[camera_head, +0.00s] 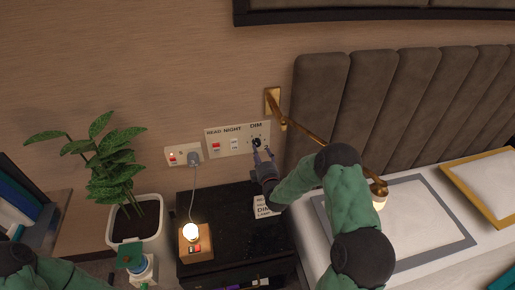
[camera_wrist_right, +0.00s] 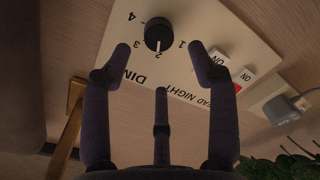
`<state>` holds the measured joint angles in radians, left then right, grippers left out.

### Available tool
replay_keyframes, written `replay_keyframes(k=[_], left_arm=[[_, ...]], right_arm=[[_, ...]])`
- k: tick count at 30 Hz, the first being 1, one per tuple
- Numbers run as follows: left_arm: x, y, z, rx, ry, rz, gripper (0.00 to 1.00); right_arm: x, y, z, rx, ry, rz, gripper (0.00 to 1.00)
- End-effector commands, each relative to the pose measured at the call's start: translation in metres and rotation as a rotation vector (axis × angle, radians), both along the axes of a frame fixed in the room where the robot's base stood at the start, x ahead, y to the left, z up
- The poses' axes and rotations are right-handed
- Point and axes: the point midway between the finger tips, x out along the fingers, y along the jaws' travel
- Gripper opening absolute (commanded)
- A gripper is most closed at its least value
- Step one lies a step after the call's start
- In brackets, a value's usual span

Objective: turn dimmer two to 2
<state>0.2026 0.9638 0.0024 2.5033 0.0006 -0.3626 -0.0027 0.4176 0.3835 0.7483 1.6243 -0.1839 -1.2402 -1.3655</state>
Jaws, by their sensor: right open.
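The dimmer knob (camera_head: 256,142) is black and round, on a cream wall plate (camera_head: 222,145) under the label DIM. In the right wrist view the knob (camera_wrist_right: 158,34) appears upside down, with numbers 1 to 4 around it. Its white pointer line is at the 2. My right gripper (camera_head: 262,153) is open in front of the plate, just below the knob. In the wrist view its fingertips (camera_wrist_right: 160,47) lie on either side of the knob with gaps; I see no contact. My left arm shows at the lower left, but its gripper is out of view.
The plate also has READ and NIGHT switches. A socket with a plug (camera_head: 193,158) is to its left. Below stands a black nightstand (camera_head: 215,222) with a lit lamp (camera_head: 191,232) and a card (camera_head: 264,206). A brass wall lamp arm (camera_head: 305,132) and the padded headboard (camera_head: 375,95) are close on the right.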

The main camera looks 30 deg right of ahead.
Motion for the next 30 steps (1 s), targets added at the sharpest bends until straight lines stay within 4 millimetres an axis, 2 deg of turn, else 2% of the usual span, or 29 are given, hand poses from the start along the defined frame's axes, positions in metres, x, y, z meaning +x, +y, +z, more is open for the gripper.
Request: replay_keyframes(k=[1, 6, 12, 25, 30], left_arm=[[0.000, 0.000, 0.000, 0.000, 0.000, 0.000, 0.00], [0.000, 0.000, 0.000, 0.000, 0.000, 0.000, 0.00], [0.000, 0.000, 0.000, 0.000, 0.000, 0.000, 0.00], [0.000, 0.000, -0.001, 0.000, 0.000, 0.000, 0.00], [0.000, 0.000, -0.008, 0.000, 0.000, 0.000, 0.00]], right_arm=[[-0.011, 0.003, 0.001, 0.000, 0.001, 0.000, 0.60], [-0.039, 0.010, 0.002, 0.000, 0.000, 0.001, 0.60], [-0.056, 0.015, 0.003, -0.001, -0.003, 0.001, 0.60], [-0.059, 0.016, 0.003, 0.007, -0.006, 0.001, 0.59], [-0.058, 0.015, 0.001, 0.153, -0.048, -0.007, 0.59]])
